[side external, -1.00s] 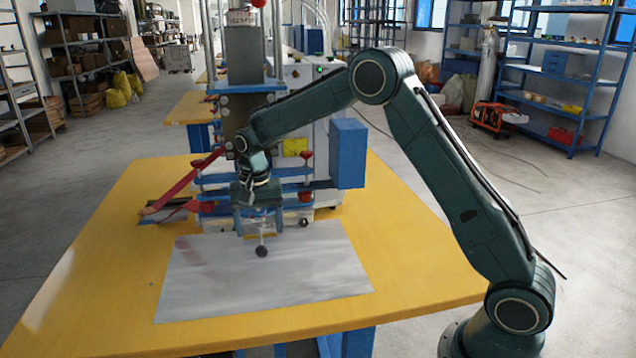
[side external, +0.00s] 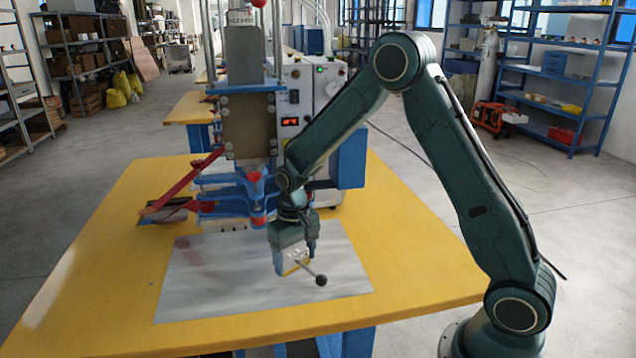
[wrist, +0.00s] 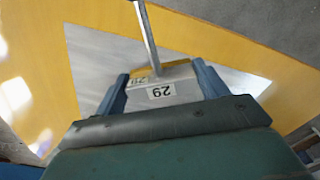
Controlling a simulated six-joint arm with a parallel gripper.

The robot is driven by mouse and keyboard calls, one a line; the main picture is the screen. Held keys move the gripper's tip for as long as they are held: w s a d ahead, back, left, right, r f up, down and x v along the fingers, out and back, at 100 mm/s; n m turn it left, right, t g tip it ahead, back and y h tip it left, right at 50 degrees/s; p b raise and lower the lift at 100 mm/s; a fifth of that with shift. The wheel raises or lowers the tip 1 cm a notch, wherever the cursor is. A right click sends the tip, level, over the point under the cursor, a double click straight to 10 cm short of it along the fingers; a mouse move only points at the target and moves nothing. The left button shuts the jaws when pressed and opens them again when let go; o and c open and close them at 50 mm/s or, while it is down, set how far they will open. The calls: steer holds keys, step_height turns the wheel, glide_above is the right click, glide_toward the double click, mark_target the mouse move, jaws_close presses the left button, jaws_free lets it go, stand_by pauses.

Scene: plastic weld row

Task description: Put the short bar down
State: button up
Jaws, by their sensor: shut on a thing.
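My gripper (side external: 293,258) is shut on the short bar (side external: 297,264), a pale block with a yellow face and a thin rod ending in a dark ball. The ball points to the lower right in the side view. In the wrist view the short bar (wrist: 172,88) sits between the two fingers of my gripper (wrist: 163,84), with a "29" label upside down and the rod running up out of the picture. The bar is over the right half of the grey sheet (side external: 210,290); I cannot tell whether it touches it.
The grey sheet lies flat on a yellow table (side external: 100,260). A blue and grey press (side external: 250,110) with a red lever (side external: 182,182) stands just behind the sheet. The sheet's front and left parts are bare.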

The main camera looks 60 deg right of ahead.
steer(key=s+d+r+m, duration=0.2)
steer(key=s+d+m, duration=0.15)
steer(key=d, duration=0.55)
steer(key=s+d+r+m, duration=0.2)
steer(key=s+d+m, duration=0.15)
steer(key=d, duration=0.55)
steer(key=s+d+r+m, duration=0.2)
steer(key=s+d+m, duration=0.15)
steer(key=d, duration=0.65)
steer(key=w+d+n, duration=0.2)
steer(key=w+d, duration=0.2)
steer(key=d, duration=0.3)
steer(key=w+d+n, duration=0.2)
steer(key=w+d, duration=0.2)
steer(key=d, duration=0.3)
steer(key=shift+d+r+n, duration=0.2)
steer(key=shift+r+n, duration=0.05)
steer(key=shift+n, duration=0.1)
step_height(320, 180, down, 16)
steer(key=shift+r, duration=0.1)
steer(key=shift+f, duration=2.15)
